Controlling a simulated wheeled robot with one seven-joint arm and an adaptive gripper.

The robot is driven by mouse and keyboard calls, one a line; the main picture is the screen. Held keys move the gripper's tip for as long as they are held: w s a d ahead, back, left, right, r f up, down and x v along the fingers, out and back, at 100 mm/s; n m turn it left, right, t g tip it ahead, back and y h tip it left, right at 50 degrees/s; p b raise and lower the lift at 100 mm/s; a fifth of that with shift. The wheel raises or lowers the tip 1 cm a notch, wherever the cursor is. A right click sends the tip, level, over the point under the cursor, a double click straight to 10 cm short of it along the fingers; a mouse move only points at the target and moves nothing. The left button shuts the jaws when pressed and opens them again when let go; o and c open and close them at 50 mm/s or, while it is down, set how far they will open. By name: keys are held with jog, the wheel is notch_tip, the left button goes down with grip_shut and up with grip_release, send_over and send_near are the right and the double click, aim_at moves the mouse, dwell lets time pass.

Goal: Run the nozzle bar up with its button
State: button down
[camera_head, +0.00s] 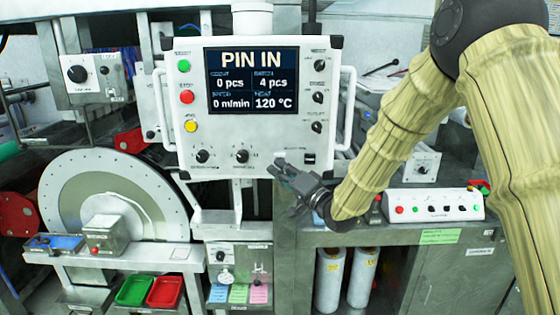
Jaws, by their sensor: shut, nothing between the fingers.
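My gripper (281,168) is shut and empty. It overlaps the lower right part of the white control panel (168,110) in the picture; I cannot tell whether it touches the panel. The panel's screen (255,80) reads "PIN IN", 0 pcs, 4 pcs, 0 m/min and 120 °C. A green button (184,65), a red button (187,97) and a yellow button (190,126) run down its left side. Black knobs sit at its right and bottom, with a small dark switch (310,158) at the lower right. The labels are too small to tell which button belongs to the nozzle bar, and I cannot identify the bar.
A large pale drum disc (75,180) stands at the left. Below it are a green tray (135,290) and a red tray (166,291). A white button box (444,212) sits on the right bench, under my arm. White rolls (329,280) stand below that bench.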

dwell(0.3)
jog(key=s, duration=0.5)
dwell(0.4)
dwell(0.4)
jog(key=s+d+f+g+h+b, duration=0.1)
jog(key=s+d+f+g+h, duration=0.2)
jog(key=f, duration=1)
jog(key=s+d+f+h+b, duration=0.1)
jog(key=s+d+f+h, duration=0.4)
jog(key=f, duration=0.9)
jog(key=s+d+f+g+h+b, duration=0.1)
jog(key=s+d+f+g+b, duration=0.3)
jog(key=f, duration=0.9)
jog(key=s+d+f+g+h, duration=0.1)
jog(key=s+d+f+g, duration=0.1)
jog(key=s+f, duration=0.5)
jog(key=s+d+f+n+g+h, duration=0.1)
jog(key=s+d+f, duration=0.4)
jog(key=s, duration=1.3)
jog(key=s+d+f+n+g+h, duration=0.1)
jog(key=s+d+f+g+h, duration=0.2)
jog(key=s+f, duration=0.7)
jog(key=s+d+g, duration=0.1)
jog(key=s, duration=0.1)
jog(key=shift+s+g+b, duration=0.3)
jog(key=shift+g, duration=0.1)
